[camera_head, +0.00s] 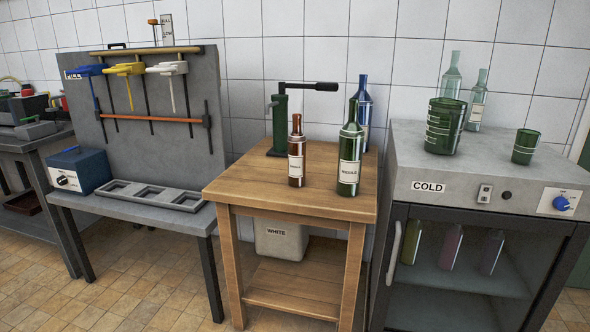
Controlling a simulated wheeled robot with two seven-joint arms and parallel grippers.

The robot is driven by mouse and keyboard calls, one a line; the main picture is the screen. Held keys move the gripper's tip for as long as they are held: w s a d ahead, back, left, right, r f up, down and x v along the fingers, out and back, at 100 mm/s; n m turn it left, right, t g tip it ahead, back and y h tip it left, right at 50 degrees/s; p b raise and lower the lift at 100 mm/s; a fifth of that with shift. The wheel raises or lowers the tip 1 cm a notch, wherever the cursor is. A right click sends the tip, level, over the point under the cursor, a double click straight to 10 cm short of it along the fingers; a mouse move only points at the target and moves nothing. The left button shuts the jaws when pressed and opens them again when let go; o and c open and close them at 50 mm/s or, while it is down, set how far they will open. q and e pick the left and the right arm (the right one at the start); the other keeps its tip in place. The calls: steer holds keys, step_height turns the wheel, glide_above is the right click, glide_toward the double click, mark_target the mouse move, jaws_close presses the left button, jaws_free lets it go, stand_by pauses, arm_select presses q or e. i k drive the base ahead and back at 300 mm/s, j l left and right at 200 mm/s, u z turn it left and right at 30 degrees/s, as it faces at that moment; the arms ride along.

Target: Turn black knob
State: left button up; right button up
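A black knob (63,181) sits on a white dial plate on the front of a blue box (88,168). The box stands at the left end of a grey bench, in the left of the head view. The knob has a light pointer mark; its exact setting is too small to read. A small dark round button or knob (507,195) also shows on the front panel of the cold cabinet. A blue knob (561,203) is on a white plate at that panel's right end. Neither of my grippers is in view.
The grey bench (140,212) holds an empty three-slot tray (152,195) beside the blue box; a tap rack (160,98) stands behind. A wooden table (290,185) with bottles and a green corking device is in the middle. The cold cabinet (460,165) is right. Tiled floor lies in front.

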mark_target(61, 179)
steer(key=u, duration=1.35)
